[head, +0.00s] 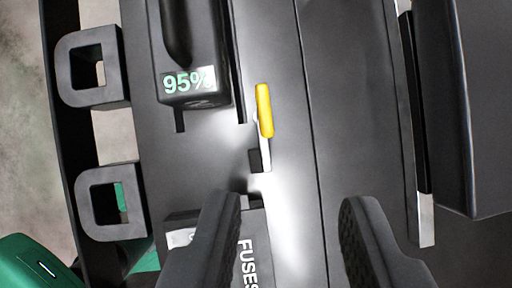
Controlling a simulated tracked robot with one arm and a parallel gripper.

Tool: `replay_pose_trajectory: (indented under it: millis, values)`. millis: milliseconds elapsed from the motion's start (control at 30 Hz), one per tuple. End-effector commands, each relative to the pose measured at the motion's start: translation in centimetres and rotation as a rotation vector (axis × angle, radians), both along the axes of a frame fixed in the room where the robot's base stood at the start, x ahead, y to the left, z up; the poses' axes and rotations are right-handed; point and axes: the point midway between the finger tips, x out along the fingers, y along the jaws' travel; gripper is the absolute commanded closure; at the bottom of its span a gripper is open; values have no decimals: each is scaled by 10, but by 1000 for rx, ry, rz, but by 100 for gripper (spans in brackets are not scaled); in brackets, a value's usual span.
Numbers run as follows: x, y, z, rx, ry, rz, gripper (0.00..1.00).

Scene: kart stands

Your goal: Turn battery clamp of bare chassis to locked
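The battery clamp (264,111) shows in the head view as a yellow-handled lever on a short pale stem. It lies along the dark chassis floor (350,130), just right of the battery (192,85), which bears a green "95%" label. The handle points up the picture, roughly parallel to the battery's side. My gripper (290,205) is open and empty, its two dark ribbed fingers below the handle in the picture, one to each side. No contact with the lever shows. The fingers' lower ends run out of the frame.
A box marked "FUSES" (248,262) is partly hidden behind my left finger. Two square dark brackets (90,68) line the left side. A dark raised panel (468,100) stands at the right. A green part (35,265) shows at lower left. The floor between the lever and the right panel is clear.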

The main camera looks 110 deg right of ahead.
Motion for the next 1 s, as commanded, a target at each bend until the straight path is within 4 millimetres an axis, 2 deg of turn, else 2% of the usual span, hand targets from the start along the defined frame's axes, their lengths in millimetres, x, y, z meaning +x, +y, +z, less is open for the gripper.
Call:
replay_pose_trajectory:
  millis: [200,467,567,1000]
  values:
    - [4,-8,-12,13,90,131,67]
    - [5,-8,-25,19,112,171,67]
    - [7,-4,-37,19,114,171,67]
    - [24,21,-113,20,116,168,67]
